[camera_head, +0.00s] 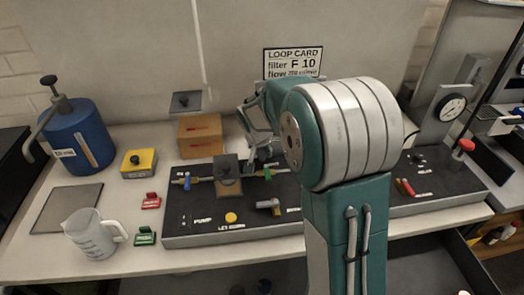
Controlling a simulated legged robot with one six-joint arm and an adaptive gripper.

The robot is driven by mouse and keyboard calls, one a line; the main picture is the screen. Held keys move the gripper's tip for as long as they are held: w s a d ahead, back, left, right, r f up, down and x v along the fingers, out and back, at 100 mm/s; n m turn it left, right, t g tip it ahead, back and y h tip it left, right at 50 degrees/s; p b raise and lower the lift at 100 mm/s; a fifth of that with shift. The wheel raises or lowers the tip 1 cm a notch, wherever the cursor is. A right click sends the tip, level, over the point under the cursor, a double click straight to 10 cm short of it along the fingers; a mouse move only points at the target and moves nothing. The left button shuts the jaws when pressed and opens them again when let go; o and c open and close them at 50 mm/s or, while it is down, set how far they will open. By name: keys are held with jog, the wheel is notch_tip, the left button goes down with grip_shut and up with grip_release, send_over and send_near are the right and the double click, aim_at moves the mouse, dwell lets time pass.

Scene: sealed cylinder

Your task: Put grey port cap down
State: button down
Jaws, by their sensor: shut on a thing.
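My gripper (260,148) is partly hidden behind my large teal and silver arm joint. Its fingers point down over the back part of the dark panel (200,228), just right of a square brown-grey block. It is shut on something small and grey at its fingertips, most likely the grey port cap. The cap's outline is too small and covered to make out. I cannot tell whether it touches the panel.
The panel carries a pipe with blue and green valve handles (269,174), a yellow button (231,217) and a grey-brown fitting (268,204). To the left are a blue pump bottle (78,135), a clear jug (92,236), a flat grey mat (66,208) and an orange box (200,136).

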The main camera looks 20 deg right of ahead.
jog(key=shift+w+f, duration=0.2)
jog(key=shift+w, duration=0.15)
jog(key=shift+a, duration=0.1)
jog(key=shift+f, duration=0.1)
jog(key=shift+f, duration=0.35)
jog(key=shift+c, duration=1.8)
grip_release()
